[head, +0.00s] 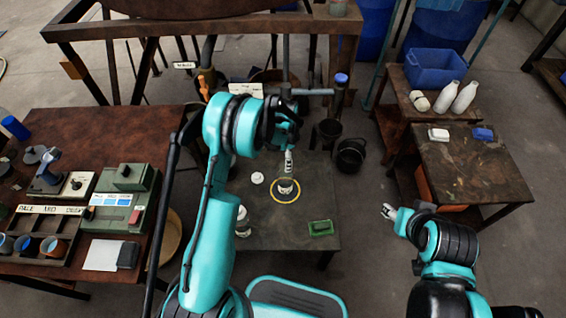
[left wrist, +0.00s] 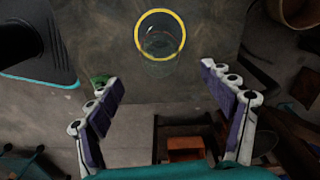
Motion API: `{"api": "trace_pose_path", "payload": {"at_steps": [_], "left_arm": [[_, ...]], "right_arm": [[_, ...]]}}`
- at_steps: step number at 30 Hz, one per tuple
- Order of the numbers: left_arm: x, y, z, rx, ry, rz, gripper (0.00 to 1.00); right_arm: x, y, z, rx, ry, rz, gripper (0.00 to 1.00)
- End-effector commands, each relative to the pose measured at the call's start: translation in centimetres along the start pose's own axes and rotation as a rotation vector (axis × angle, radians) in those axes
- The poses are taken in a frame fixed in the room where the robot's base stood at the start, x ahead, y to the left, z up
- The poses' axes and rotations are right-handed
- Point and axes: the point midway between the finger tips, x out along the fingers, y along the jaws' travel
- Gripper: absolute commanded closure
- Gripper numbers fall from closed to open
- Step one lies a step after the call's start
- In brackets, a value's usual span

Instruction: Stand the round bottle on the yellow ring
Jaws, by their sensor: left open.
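The yellow ring (head: 275,198) lies on the dark table below my left gripper. A clear, see-through round bottle (left wrist: 160,48) shows over the ring (left wrist: 139,28) in the left wrist view, its outline faint and overlapping the ring's near edge. In the head view a small pale and dark shape at the ring's middle seems to be the bottle (head: 286,188); whether its base is fully inside is unclear. My left gripper (head: 289,163) is open and apart from it; its spread fingers (left wrist: 168,112) hold nothing. My right gripper (head: 388,211) is off to the right, small and away from the table.
On the same table are a white round lid (head: 257,178), a white-topped jar (head: 242,222) partly beside my left arm, and a green tray (head: 321,228). A side table at right holds a blue bin (head: 434,68) and white bottles (head: 464,97). Dark buckets stand behind.

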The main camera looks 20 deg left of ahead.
Motion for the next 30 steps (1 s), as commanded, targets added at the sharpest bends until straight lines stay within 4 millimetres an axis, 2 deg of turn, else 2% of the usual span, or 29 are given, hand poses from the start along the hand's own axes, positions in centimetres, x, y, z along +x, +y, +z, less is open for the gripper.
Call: {"api": "trace_pose_path", "payload": {"at_steps": [5, 8, 12, 18, 24, 30], "left_arm": [[-4.7, 0.6, 0.3, -0.079, 0.021, -0.040, 0.19], [-9.2, 1.8, 0.9, -0.175, 0.049, -0.084, 0.19], [-15.5, 4.4, 2.1, -0.329, 0.104, -0.152, 0.19], [-22.2, 9.4, 4.5, -0.546, 0.203, -0.234, 0.19], [-26.0, 15.1, 7.3, -0.758, 0.321, -0.299, 0.19], [-26.9, 20.3, 9.8, -0.950, 0.449, -0.339, 0.19]], "right_arm": [[-0.1, 0.0, 0.0, 0.000, 0.000, 0.000, 0.53], [0.0, 0.0, 0.0, 0.000, 0.000, 0.000, 0.53], [0.0, 0.0, 0.0, 0.000, 0.000, 0.000, 0.53], [0.0, 0.0, 0.0, 0.000, 0.000, 0.000, 0.53], [0.0, 0.0, 0.0, 0.000, 0.000, 0.000, 0.53], [0.0, 0.0, 0.0, 0.000, 0.000, 0.000, 0.53]]}}
